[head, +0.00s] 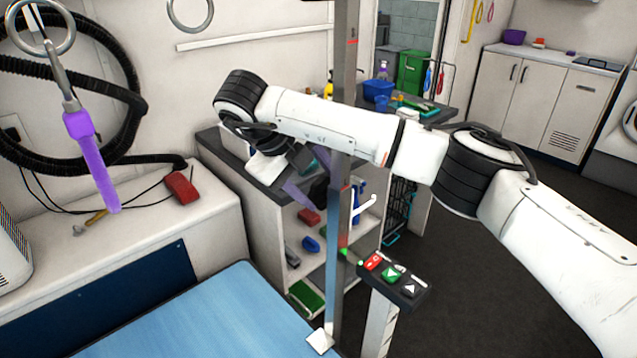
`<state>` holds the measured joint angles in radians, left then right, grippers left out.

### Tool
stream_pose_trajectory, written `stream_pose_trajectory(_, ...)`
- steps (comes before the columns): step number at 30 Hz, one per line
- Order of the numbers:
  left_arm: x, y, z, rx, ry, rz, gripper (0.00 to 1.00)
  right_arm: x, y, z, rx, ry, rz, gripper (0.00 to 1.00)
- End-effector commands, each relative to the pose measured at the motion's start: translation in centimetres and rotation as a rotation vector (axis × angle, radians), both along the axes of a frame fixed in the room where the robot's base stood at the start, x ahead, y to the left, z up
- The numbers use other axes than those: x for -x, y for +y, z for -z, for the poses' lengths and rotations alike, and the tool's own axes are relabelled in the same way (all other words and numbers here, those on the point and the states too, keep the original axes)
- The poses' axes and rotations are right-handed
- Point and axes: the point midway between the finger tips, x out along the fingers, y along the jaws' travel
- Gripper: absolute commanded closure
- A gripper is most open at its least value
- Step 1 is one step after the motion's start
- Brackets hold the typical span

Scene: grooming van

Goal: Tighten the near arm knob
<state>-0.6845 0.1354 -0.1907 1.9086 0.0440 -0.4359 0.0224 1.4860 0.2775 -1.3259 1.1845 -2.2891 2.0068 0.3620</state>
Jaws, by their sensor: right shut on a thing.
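The near grooming arm is a tall grey metal post (340,90) with red marks, standing at the edge of the blue table (190,315). My right arm reaches in from the right, passes across the post and bends back down toward it. My right gripper (316,186) is dark and sits low against the left side of the post. It is shut at the place of the near arm knob, which the fingers and wrist mostly hide. I cannot make out the knob's outline or how far it is turned. My left gripper is not in view.
A purple strap (93,160) hangs from a ring at left, before a coiled black hose (138,90). A control box (394,277) with green and red buttons stands just right of the post. A shelf unit (285,225) with bottles and brushes is behind.

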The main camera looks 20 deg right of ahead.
Motion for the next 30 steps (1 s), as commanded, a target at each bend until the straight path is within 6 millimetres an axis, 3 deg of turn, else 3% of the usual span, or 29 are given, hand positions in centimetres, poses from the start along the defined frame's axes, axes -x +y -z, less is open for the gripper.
stream_pose_trajectory(15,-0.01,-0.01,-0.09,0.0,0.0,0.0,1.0,0.16,0.47,0.37,0.289,-0.105,0.0,0.73)
stream_pose_trajectory(30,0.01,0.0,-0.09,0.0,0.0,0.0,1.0,0.18,0.51,0.51,0.33,-0.12,0.001,0.73)
